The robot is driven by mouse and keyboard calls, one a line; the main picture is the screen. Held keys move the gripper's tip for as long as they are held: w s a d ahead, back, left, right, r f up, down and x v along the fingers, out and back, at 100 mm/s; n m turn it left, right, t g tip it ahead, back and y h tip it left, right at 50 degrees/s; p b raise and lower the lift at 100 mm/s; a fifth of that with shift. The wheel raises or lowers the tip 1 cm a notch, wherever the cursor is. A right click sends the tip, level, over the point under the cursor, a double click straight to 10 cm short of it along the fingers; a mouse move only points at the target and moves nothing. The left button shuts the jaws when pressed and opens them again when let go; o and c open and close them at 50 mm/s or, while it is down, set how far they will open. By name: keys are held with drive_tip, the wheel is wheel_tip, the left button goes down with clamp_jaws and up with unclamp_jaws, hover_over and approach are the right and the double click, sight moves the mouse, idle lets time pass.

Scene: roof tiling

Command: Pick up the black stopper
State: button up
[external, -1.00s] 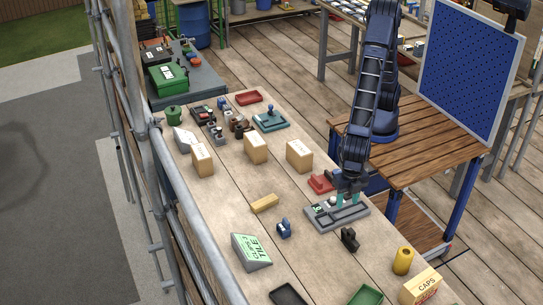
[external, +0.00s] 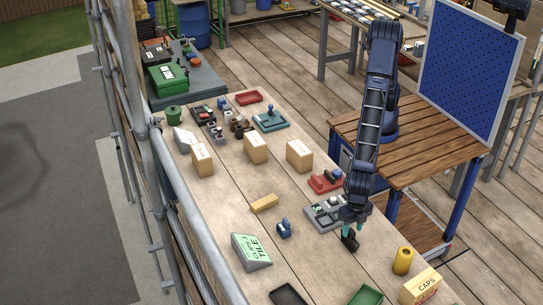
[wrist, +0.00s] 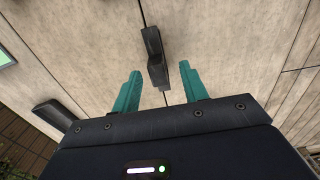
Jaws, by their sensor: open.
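The black stopper (external: 350,241) stands on the wooden deck in front of the grey tray. It also shows in the wrist view (wrist: 153,42) as a dark, stepped block. My gripper (external: 353,230) is above the stopper in the external view, its teal fingers pointing down. In the wrist view my gripper (wrist: 159,67) is open, and the near end of the stopper lies between the two fingers, with a gap on each side. The fingers partly hide the stopper's top in the external view. I cannot tell how far the fingertips are above the deck.
A yellow cylinder (external: 403,261) and a caps box (external: 420,287) stand to the right. A blue item (external: 284,229) and a green tray (external: 366,296) are nearby.

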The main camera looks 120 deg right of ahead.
sight(350, 239)
wheel_tip(350, 239, down, 5)
drive_tip(key=shift+w+r, duration=0.15)
drive_tip(key=shift+r, duration=0.05)
drive_tip(key=shift+c, duration=0.2)
clamp_jaws()
drive_tip(key=shift+r, duration=0.1)
